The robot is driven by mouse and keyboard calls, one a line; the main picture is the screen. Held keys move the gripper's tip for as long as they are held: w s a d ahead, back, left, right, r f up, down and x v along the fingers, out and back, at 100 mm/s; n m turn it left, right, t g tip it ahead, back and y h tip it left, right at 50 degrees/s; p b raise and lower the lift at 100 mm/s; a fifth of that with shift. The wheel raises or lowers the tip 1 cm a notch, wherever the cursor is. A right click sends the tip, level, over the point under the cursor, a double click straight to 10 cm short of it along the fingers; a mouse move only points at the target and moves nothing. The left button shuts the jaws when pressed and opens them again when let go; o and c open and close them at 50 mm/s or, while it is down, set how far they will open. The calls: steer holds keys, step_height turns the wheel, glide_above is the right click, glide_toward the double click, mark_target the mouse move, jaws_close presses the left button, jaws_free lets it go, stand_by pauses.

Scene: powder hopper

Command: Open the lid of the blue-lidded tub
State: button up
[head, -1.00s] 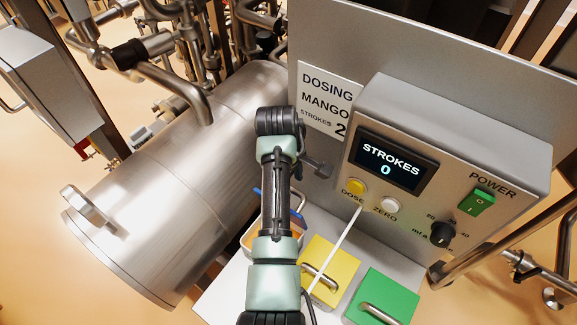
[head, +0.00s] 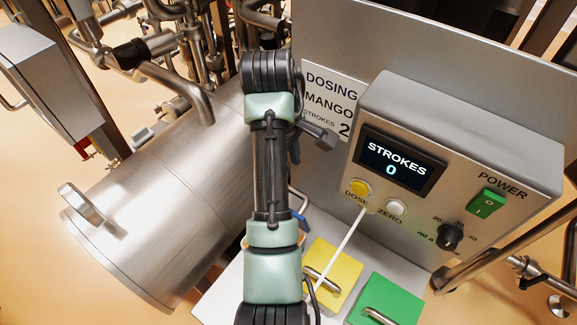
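The blue-lidded tub stands on the pale shelf below the dosing panel, mostly hidden behind my arm. A small piece of its blue lid (head: 302,221) shows just right of the arm, with a metal bar handle (head: 299,199) by it. How far the lid stands open is hidden. A yellow-lidded tub (head: 345,262) and a green-lidded tub (head: 397,297) stand to its right, both closed, each with a bar handle.
The dosing box (head: 455,165) stands at right, its display (head: 396,165) reading STROKES 0. A grey nozzle-like part (head: 318,134) juts out near the MANGO sign (head: 332,95). A large steel cylinder (head: 155,205) lies at left. A thin white rod (head: 342,245) crosses before the yellow tub.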

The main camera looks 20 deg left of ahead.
steer(key=shift+s+a+f+m, duration=0.15)
steer(key=shift+f+m, duration=0.1)
steer(key=shift+m, duration=0.25)
steer(key=shift+c, duration=1.1)
steer(key=shift+a+f+m, duration=0.1)
steer(key=shift+f+m, duration=0.15)
steer(key=shift+m, duration=0.55)
jaws_close()
steer(key=f+m, duration=0.1)
steer(key=m, duration=0.2)
steer(key=s+a+m+t, duration=0.1)
steer(key=m, duration=0.3)
steer(key=f+m+t+h, duration=0.1)
steer(key=m, duration=0.3)
steer(key=shift+s+a+f, duration=0.25)
steer(key=shift+s+f, duration=0.05)
steer(key=shift+s, duration=0.1)
steer(key=s+f+m+t+h, duration=0.15)
steer(key=s+m+t, duration=0.25)
steer(key=m, duration=1.8)
steer(key=x, duration=0.3)
steer(key=p+x, duration=0.1)
steer(key=x, duration=0.2)
steer(key=a+p+x, duration=0.1)
steer(key=x, duration=0.2)
steer(key=shift+w+a+f, duration=0.1)
